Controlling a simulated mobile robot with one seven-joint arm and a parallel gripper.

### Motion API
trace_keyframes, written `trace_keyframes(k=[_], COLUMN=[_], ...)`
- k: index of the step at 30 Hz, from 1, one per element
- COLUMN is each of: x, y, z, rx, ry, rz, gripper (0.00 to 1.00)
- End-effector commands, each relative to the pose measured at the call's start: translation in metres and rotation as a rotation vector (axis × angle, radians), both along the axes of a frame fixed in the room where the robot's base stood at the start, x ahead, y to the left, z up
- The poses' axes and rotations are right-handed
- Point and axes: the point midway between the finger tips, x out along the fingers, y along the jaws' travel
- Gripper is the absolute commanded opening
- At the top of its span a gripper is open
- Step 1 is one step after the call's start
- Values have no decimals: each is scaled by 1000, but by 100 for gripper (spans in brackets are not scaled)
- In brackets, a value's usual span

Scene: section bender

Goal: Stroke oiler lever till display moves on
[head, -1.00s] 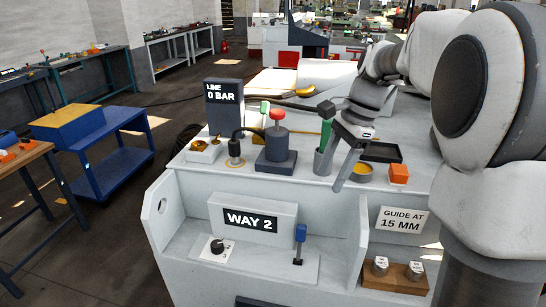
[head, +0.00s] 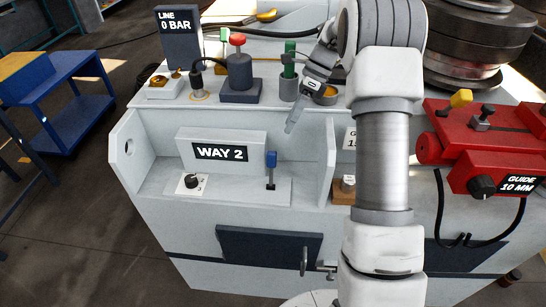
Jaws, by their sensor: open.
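A white housing with a black display reading "WAY 2" (head: 220,152) stands in the recessed bay of the pale machine. To its right is an upright lever with a blue handle (head: 271,159) in a dark slot, probably the oiler lever. A black rotary knob (head: 191,181) sits on a white plate to the left. My gripper (head: 292,128) is open and empty. It points down above and to the right of the blue handle, apart from it, near the bay's right wall. The two fingers overlap in this view, so their gap is hidden.
A red guide unit (head: 480,140) stands right of my arm. The bay's right wall (head: 327,160) is close to my gripper.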

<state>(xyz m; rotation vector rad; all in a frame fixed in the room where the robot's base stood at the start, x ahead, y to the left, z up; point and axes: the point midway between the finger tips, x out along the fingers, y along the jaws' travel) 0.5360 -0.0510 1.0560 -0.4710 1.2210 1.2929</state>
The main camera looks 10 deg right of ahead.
Motion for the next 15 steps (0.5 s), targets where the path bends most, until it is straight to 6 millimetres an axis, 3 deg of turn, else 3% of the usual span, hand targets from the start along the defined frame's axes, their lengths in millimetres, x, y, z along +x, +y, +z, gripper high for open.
trace_keyframes(k=[9, 15], x=[-14, -19], y=[33, 49], z=[-63, -91], rx=[1, 0], ry=[2, 1], rz=[3, 3], gripper=[65, 65])
